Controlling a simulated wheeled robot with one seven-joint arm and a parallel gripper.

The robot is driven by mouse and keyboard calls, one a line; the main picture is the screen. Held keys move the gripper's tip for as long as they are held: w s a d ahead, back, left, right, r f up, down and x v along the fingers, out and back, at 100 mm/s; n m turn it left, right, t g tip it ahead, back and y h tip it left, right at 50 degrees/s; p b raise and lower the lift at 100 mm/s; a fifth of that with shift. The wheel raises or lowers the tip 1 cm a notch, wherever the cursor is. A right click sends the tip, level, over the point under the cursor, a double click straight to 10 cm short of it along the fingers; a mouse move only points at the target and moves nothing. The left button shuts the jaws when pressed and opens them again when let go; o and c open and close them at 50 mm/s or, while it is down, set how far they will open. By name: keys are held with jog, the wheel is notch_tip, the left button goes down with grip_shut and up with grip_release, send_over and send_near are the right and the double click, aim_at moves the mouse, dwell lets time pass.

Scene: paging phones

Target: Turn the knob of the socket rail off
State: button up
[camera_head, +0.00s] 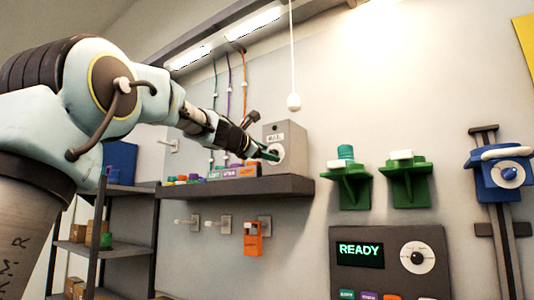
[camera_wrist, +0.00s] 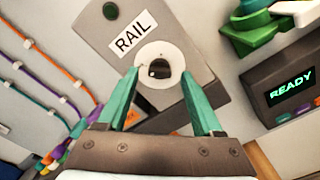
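The socket rail box (camera_head: 287,134) is a grey box on the dark wall shelf, and it also shows in the wrist view (camera_wrist: 124,22) with a "RAIL" label. Its black knob (camera_wrist: 159,69) sits in a round white dial (camera_wrist: 147,52). My gripper (camera_head: 268,154) is in front of the box's face. In the wrist view its green fingers (camera_wrist: 161,74) are open, with one tip on each side of the dial. I cannot tell whether they touch the knob. In the head view the fingers partly hide the dial.
The dark shelf (camera_head: 240,189) also bears small coloured blocks left of the box. Coloured cables hang on the wall behind. A white pull cord (camera_head: 293,101) hangs above the box. Right are green wall brackets (camera_head: 349,185), a dark panel reading "READY" (camera_head: 390,236) and a blue device (camera_head: 482,178).

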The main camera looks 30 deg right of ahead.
jog(key=b+v, duration=0.4)
jog(key=v, duration=0.6)
jog(key=shift+s+a+b, duration=0.2)
jog(key=shift+a+b, duration=0.15)
jog(key=w+a+f+m+g+y, duration=0.1)
jog(key=w+a+f+m+y, duration=0.3)
jog(key=f, duration=0.8)
jog(key=s+a+f+y, duration=0.1)
jog(key=a+f+y, duration=0.35)
jog(key=f, duration=0.85)
jog(key=w+a+f+m+g+y, duration=0.1)
jog(key=w+a+f+m, duration=0.1)
jog(key=a+f, duration=0.75)
jog(key=s+a+f+m+g+y, duration=0.1)
jog(key=s+a+f+m+y, duration=0.1)
jog(key=s+a+f, duration=0.3)
jog(key=s+a+f+m+g+y, duration=0.2)
jog(key=s+a+f+m, duration=0.2)
jog(key=f, duration=0.8)
jog(key=s+a+f+m+g+y, duration=0.2)
jog(key=s+a+f+m, duration=0.2)
jog(key=s+a+f, duration=0.3)
notch_tip(320, 180, down, 2)
jog(key=s, duration=0.3)
jog(key=shift+a+f, duration=0.2)
jog(key=shift+a, duration=0.05)
